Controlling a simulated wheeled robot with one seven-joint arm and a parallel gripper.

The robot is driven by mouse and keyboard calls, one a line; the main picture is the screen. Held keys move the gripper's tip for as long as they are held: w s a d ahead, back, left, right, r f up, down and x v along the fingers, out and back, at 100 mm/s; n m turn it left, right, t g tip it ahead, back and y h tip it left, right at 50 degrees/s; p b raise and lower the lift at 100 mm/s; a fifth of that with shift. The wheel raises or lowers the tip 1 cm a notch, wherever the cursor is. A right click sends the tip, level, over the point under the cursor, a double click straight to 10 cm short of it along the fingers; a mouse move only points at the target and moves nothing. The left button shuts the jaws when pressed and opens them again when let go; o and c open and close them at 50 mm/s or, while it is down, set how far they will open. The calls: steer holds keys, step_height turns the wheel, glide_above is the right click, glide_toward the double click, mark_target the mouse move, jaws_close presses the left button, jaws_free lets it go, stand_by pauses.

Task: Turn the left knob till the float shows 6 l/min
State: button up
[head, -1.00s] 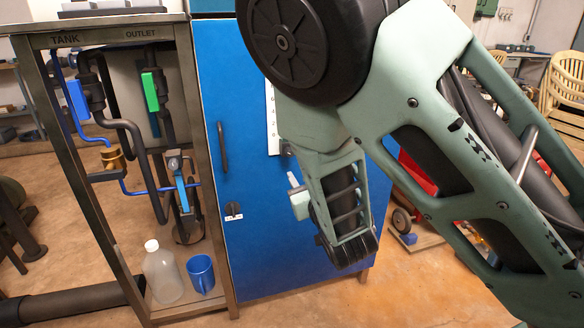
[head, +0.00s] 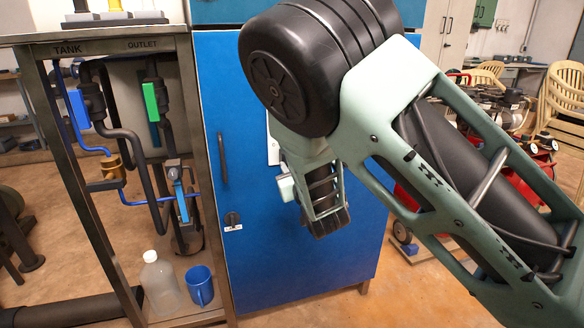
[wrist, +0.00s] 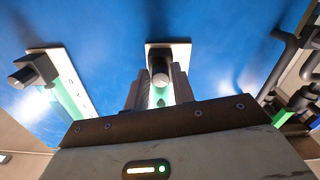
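In the wrist view a dark round knob (wrist: 160,72) on a white plate (wrist: 182,52) shows between the two fingers of my gripper (wrist: 158,90). The fingers stand apart on either side of it, and I see no clear grip on it. A second black knob (wrist: 24,77) on another white plate (wrist: 38,56) is at the left of that view. Green strips show near both plates. In the head view my arm hides the knobs, and only part of a white plate (head: 272,151) shows. I cannot read a float or scale.
The blue cabinet front (head: 275,255) has a handle (head: 222,158) and a small dark latch (head: 232,219). Left of it an open frame holds pipes with a blue lever (head: 78,108) and a green lever (head: 151,102). A bottle (head: 161,285) and blue mug (head: 200,286) stand below.

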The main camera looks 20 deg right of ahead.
jaws_close()
steer(key=shift+n, duration=0.4)
steer(key=n+p, duration=0.6)
steer(key=n, duration=0.6)
steer(key=shift+r, duration=0.1)
steer(key=shift+n, duration=0.4)
steer(key=shift+o, duration=2.4)
jaws_free()
